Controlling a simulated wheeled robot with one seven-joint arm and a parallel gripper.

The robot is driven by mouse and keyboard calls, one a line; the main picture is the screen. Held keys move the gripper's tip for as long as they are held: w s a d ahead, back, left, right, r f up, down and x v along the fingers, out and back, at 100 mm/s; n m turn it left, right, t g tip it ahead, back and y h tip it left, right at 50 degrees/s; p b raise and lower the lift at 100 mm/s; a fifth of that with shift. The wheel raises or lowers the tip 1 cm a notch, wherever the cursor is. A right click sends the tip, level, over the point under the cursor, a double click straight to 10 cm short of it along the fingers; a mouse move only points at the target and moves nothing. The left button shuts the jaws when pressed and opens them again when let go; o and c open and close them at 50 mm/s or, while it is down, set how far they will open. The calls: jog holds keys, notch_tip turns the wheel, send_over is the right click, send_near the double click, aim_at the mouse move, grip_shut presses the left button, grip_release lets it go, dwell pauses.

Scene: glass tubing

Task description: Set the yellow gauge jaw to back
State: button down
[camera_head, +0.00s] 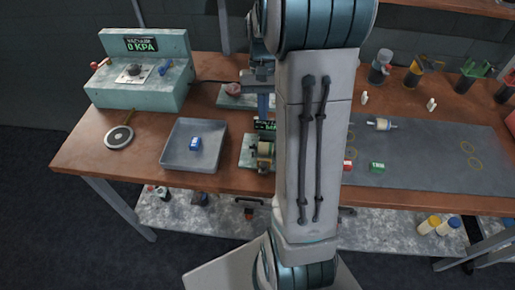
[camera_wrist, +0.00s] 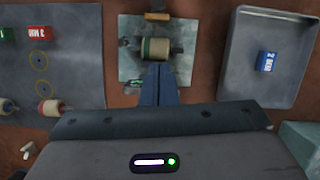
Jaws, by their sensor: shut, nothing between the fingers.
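My gripper (camera_wrist: 158,70) is shut and empty, its blue fingers pointing at a small pale plate (camera_wrist: 128,62). In the head view my arm hides much of this place. A small yellow-brown piece (camera_wrist: 157,16) sits at the plate's top edge in the wrist view, beyond the roller from my fingers. It may be the yellow gauge jaw. The roller (camera_head: 264,149) shows partly in the head view.
A grey tray (camera_head: 179,162) with a blue block (camera_head: 195,143) stands left of the plate. A vacuum box (camera_head: 135,90) stands at the back left. A grey mat (camera_head: 415,160) with red and green blocks and another roller lies right of my arm.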

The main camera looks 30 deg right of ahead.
aim_at(263, 164)
jog(key=x, duration=0.7)
jog(key=shift+s+a+f, duration=0.15)
jog(key=shift+f, duration=0.05)
jog(key=s, duration=0.1)
jog(key=s+a+p, duration=0.1)
jog(key=shift+s+a+f, duration=0.1)
jog(key=shift+s+f, duration=0.25)
jog(key=shift+f, duration=0.05)
jog(key=shift+s+a+f, duration=0.2)
jog(key=shift+s+a, duration=0.05)
jog(key=shift+s, duration=0.2)
jog(key=shift+s+a+f, duration=0.1)
jog(key=shift+s+a, duration=0.15)
jog(key=shift+a, duration=0.1)
jog(key=shift+s+a, duration=0.3)
jog(key=shift+s, duration=0.2)
jog(key=shift+s+d, duration=0.1)
jog(key=shift+s, duration=0.25)
jog(key=shift+f, duration=0.1)
